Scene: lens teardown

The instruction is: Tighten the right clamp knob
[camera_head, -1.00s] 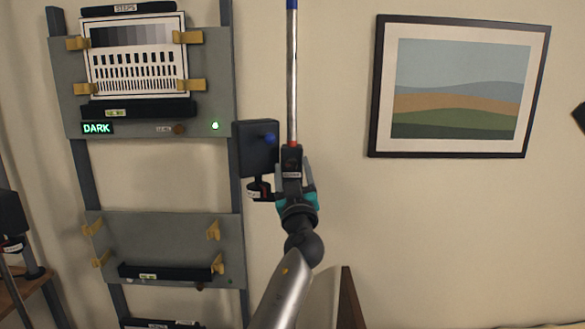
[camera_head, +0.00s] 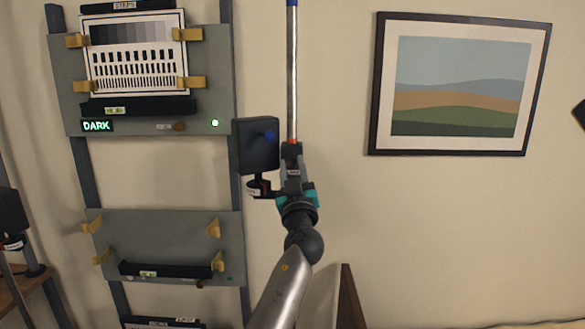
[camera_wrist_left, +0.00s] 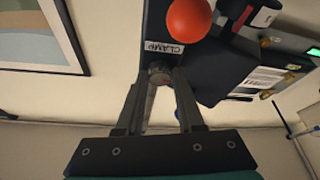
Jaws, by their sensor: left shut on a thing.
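The right clamp is a dark block (camera_wrist_left: 156,25) labelled CLAMP in the left wrist view, at the foot of a silver post (camera_head: 292,80). Its small grey knob (camera_wrist_left: 160,74) sits just below the label. My left gripper (camera_head: 293,165) reaches up to the clamp from below in the head view. Its fingers (camera_wrist_left: 158,85) are shut on the knob, one on each side, and hide part of it. A red ball (camera_wrist_left: 190,18) is beside the label. My right gripper is in neither view.
A black panel (camera_head: 257,146) on a short mount stands close left of my gripper. Further left is a grey rack with a test chart (camera_head: 135,55) and a lit DARK display (camera_head: 97,126). A framed picture (camera_head: 455,85) hangs right; the wall between is clear.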

